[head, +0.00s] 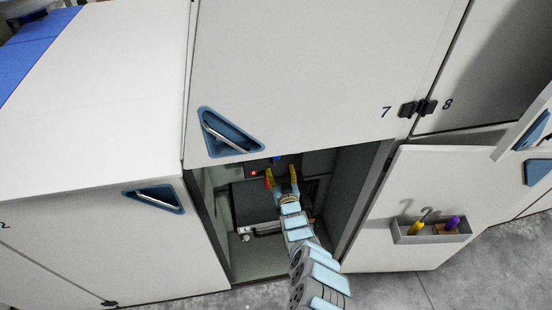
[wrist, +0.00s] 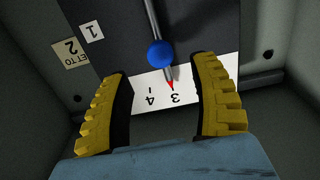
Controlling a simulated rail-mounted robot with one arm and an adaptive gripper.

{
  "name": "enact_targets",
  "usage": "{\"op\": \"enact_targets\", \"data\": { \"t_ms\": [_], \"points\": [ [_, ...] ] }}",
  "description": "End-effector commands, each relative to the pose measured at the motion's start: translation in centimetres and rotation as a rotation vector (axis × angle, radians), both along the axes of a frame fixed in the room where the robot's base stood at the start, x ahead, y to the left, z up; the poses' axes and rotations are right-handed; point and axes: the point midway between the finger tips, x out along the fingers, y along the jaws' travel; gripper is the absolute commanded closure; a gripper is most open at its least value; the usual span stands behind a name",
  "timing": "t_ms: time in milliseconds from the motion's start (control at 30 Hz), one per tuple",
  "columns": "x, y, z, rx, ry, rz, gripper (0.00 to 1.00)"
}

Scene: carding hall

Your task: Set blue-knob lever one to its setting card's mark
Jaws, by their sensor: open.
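The blue knob (wrist: 161,53) of the lever shows in the wrist view, on a grey metal rod. Its red pointer tip (wrist: 170,85) is at the 3 on a white scale strip (wrist: 150,92), where 3 and 4 appear upside down. A label reading 1 (wrist: 92,30) is on the dark panel. Beside it a beige card (wrist: 74,52) reads "ETTO 2", partly cut off. My gripper (wrist: 161,68) is open and empty, its yellow fingers either side of the knob's line; contact is not visible. In the head view my gripper (head: 281,177) is inside the open cabinet, near the blue knob (head: 277,158).
Grey cabinet walls (head: 345,190) close in on both sides of my arm. A red light (head: 255,173) glows left of my gripper. The open door (head: 385,240) at right carries a tray (head: 432,239) with a yellow and a purple item. A closed panel (head: 300,60) hangs above.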

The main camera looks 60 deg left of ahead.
Motion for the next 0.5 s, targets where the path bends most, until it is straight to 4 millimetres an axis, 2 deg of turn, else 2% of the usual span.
{"op": "enact_targets", "data": {
  "t_ms": [500],
  "points": [
    [1.4,4.7,-0.3,0.001,-0.003,0.0,0.38]
  ]
}}
